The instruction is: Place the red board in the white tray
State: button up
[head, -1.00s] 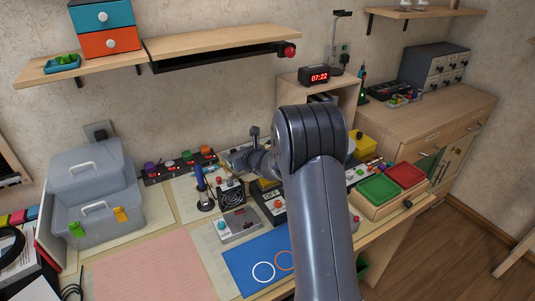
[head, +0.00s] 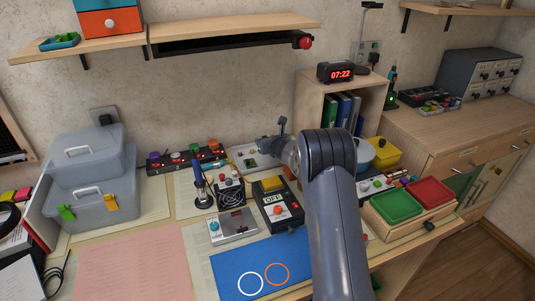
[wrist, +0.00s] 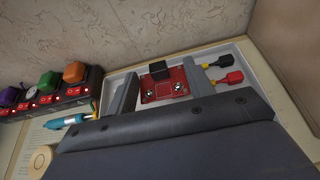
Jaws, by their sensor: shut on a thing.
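The red board (wrist: 166,88) is between the two grey fingers of my gripper (wrist: 162,90) in the wrist view, with a black block on it. My gripper is shut on the board. The white tray (wrist: 240,47) lies behind and around the board in that view; I cannot tell whether the board touches its floor. Red and black plugs (wrist: 229,78) with yellow parts are at the board's right, inside the tray outline. In the head view the tray (head: 238,152) sits near the wall, and my gripper (head: 269,147) reaches over it; the board is not clear there.
A strip of coloured knobs (head: 186,158) is left of the tray. A soldering iron (head: 200,187) stands upright in front. The OFF box (head: 277,207) and a small fan (head: 230,192) are close by. Green (head: 397,206) and red bins (head: 431,193) are at right.

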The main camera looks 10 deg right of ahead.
aim_at(267, 158)
jog(key=shift+f+b, duration=0.6)
jog(key=shift+f, duration=1.3)
jog(key=shift+f+b, duration=0.3)
jog(key=shift+b, duration=0.05)
jog(key=o, duration=1)
jog(key=shift+c, duration=0.2)
jog(key=shift+r, duration=0.1)
jog(key=shift+s+r+p, duration=0.1)
jog(key=shift+r+p, duration=0.2)
jog(key=shift+p, duration=0.05)
jog(key=b+v, duration=0.2)
jog(key=v, duration=0.9)
jog(key=shift+s+d+b, duration=0.1)
jog(key=shift+s+b, duration=0.25)
jog(key=shift+b, duration=0.05)
